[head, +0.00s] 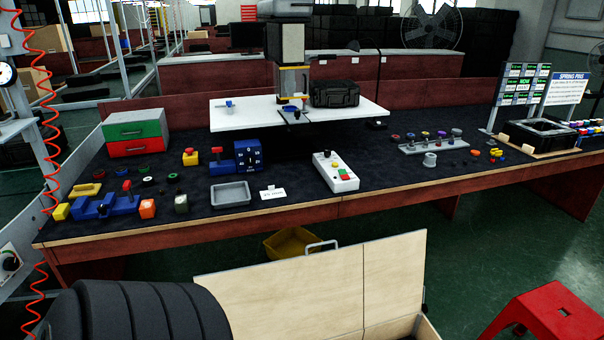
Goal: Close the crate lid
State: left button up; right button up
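A pale plywood crate lid (280,298) stands raised at the bottom centre of the head view, with its broad face toward me. A vertical seam divides the face near its right part. A metal handle (322,245) shows at its top edge. A small part of the crate's wooden rim (428,328) shows below the lid's right end; the rest of the crate is cut off by the bottom of the picture. Neither of my grippers is in view.
A black ribbed round object (140,312) lies left of the lid. A red stool (555,312) stands at the lower right. A yellow bin (292,242) sits behind the lid, below the long dark workbench (290,206). Green floor (470,250) is clear right of the lid.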

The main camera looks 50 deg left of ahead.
aim_at(322, 296)
jog(key=u, duration=1.65)
